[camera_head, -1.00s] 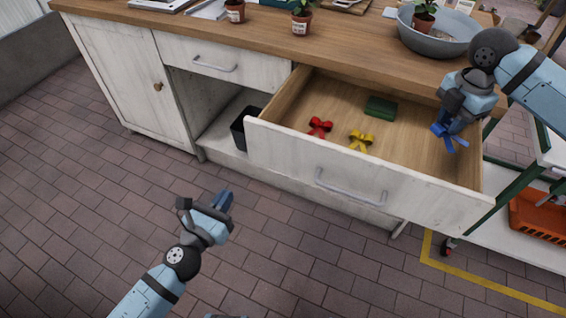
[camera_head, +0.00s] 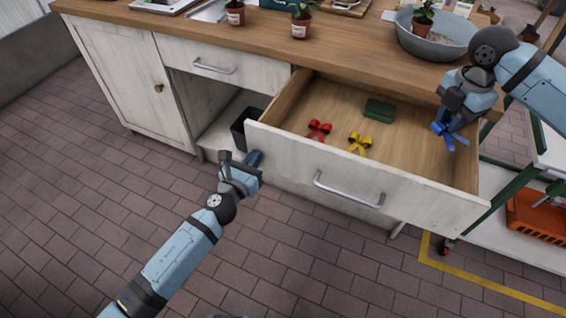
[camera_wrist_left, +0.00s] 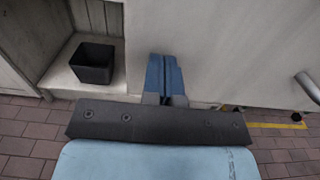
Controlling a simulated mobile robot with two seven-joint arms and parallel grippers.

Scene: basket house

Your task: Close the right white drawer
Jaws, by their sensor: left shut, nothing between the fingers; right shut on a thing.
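The right white drawer (camera_head: 300,160) is pulled far out of the cabinet. Its grey handle (camera_head: 348,191) runs across the front and also shows at the right edge of the left wrist view (camera_wrist_left: 308,88). My left gripper (camera_head: 253,158) is shut and empty, near the drawer front's left end; its fingers point at the white front (camera_wrist_left: 240,45) in the wrist view. I cannot tell whether they touch it. My right gripper (camera_head: 446,122) is shut on a blue bow (camera_head: 449,139) above the drawer's right end. A red bow (camera_head: 319,130) and a yellow bow (camera_head: 359,143) lie inside.
A green block (camera_head: 379,109) lies at the back of the drawer. A black bin (camera_head: 242,130) stands in the open shelf to the left. A grey bowl (camera_head: 436,40) and potted plants (camera_head: 301,24) stand on the wooden counter (camera_head: 200,30). Brick floor is free in front.

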